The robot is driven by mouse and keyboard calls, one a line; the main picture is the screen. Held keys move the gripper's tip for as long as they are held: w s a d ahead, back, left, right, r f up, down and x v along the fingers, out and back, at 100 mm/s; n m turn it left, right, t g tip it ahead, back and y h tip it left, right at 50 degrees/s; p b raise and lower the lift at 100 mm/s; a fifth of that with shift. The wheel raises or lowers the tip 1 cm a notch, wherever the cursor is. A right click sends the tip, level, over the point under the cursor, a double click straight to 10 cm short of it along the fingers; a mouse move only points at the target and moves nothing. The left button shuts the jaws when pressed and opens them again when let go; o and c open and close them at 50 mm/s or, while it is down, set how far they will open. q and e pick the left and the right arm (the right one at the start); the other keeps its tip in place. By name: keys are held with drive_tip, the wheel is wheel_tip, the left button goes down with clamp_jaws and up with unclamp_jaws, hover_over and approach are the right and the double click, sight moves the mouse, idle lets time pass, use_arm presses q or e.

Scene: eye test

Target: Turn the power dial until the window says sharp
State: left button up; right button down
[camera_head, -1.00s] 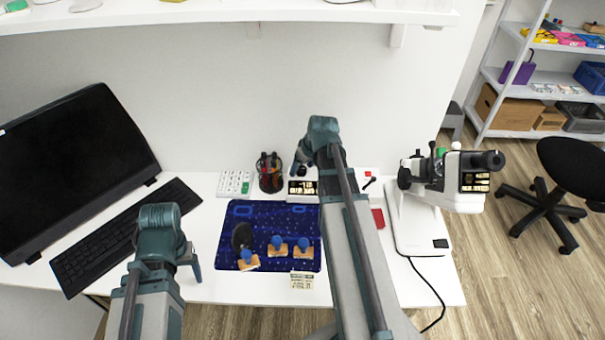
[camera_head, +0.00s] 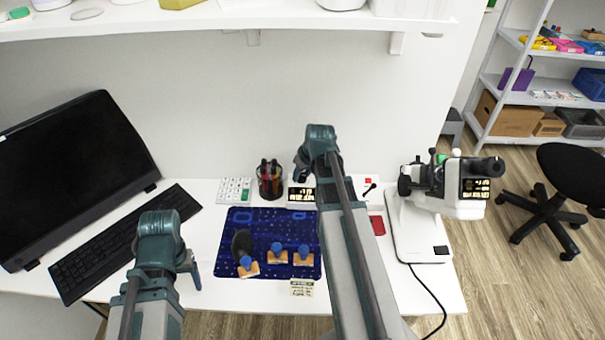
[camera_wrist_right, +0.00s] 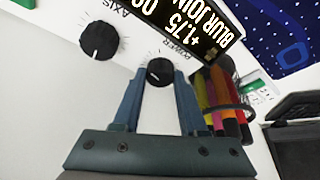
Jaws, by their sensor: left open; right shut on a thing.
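The power dial (camera_wrist_right: 160,70) is a small black knob with a white pointer line, labelled POWER. My right gripper (camera_wrist_right: 158,77) has its two blue fingers closed around it in the right wrist view. In the head view the right gripper (camera_head: 302,172) is over the white device, and its arm hides part of it. The black display window (camera_wrist_right: 195,22) shows "+1.75", part of another number, and "BLUR JOIN", cut off by the frame edge; it also shows in the head view (camera_head: 301,195), too small to read. My left gripper (camera_head: 193,272) is open and empty over the desk's front left.
A larger AXIS knob (camera_wrist_right: 99,40) sits beside the power dial. A pen cup (camera_head: 270,181) stands close left of the device. A blue mat (camera_head: 262,222) holds several blue-knobbed wooden pieces. A lens instrument (camera_head: 420,225) stands right; a keyboard (camera_head: 120,245) lies left.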

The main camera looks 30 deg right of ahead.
drive_tip(key=m+h, duration=0.1)
drive_tip(key=m, duration=0.3)
drive_tip(key=shift+a+m+h, duration=0.1)
drive_tip(key=shift+m+h, duration=0.2)
drive_tip(key=shift+h, duration=0.1)
drive_tip(key=shift+c, duration=2.2)
unclamp_jaws()
use_arm(q)
drive_tip(key=shift+r, duration=0.15)
use_arm(e)
drive_tip(key=shift+r, duration=0.1)
use_arm(q)
wheel_tip(320, 180, up, 12)
drive_tip(key=p, duration=1.2)
drive_tip(key=shift+r+p, duration=0.25)
drive_tip(key=shift+p, duration=0.15)
use_arm(e)
drive_tip(key=v, duration=1.3)
drive_tip(key=shift+r, duration=0.3)
